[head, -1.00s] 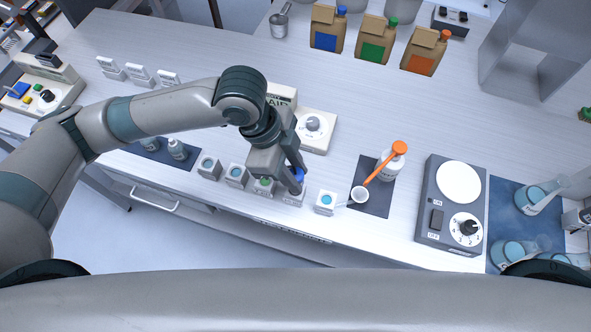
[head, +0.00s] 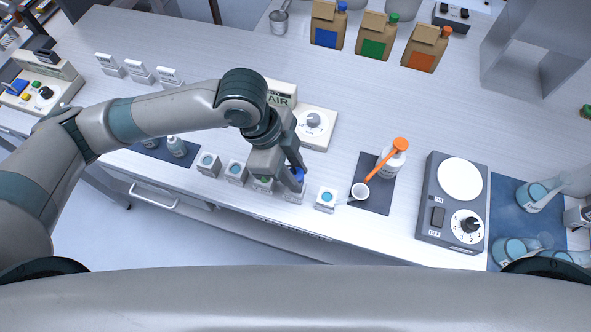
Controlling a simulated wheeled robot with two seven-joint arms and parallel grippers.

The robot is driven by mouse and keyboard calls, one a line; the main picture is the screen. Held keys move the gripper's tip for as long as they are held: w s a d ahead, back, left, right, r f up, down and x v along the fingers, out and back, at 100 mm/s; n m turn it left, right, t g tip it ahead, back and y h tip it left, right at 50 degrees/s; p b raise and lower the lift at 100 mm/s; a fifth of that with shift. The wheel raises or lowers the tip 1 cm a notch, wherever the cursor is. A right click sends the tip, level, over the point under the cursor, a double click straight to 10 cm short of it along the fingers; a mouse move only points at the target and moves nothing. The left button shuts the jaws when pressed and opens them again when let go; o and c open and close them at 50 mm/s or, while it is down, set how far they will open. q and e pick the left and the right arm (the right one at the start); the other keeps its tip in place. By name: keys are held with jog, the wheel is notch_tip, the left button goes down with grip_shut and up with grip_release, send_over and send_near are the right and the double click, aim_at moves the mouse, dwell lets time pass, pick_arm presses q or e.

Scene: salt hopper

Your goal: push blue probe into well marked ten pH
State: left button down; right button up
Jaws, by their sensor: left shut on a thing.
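The blue probe (head: 299,174) shows as a small patch of blue between the fingers of my left gripper (head: 297,182), which is shut on it. The gripper points down over the fourth block (head: 293,197) in a row of small white well blocks along the bench's front edge. The probe's lower end is hidden, so I cannot tell how deep it sits. A block with green on top (head: 263,185) stands just left of the gripper. Two blocks with blue-grey wells (head: 236,172) stand further left, and one (head: 326,199) stands to the right. Their marks are too small to read. My right gripper is out of view.
A white bottle (head: 392,160) and an orange-handled spoon (head: 382,165) are at a dark mat (head: 374,196) right of the blocks. A grey stirrer-like device (head: 452,205) stands further right. A white box with a knob (head: 316,128) is behind the gripper. The bench's back middle is clear.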

pick_arm(q)
jog(key=shift+f+b, duration=0.45)
jog(key=shift+f, duration=0.8)
dwell(0.3)
jog(key=c, duration=0.8)
grip_release()
jog(key=shift+c, duration=0.2)
jog(key=shift+r, duration=0.15)
jog(key=shift+p+v, duration=1.95)
jog(key=shift+p, duration=0.3)
jog(key=shift+p+v, duration=0.75)
jog(key=shift+v, duration=0.2)
jog(key=shift+a, duration=0.1)
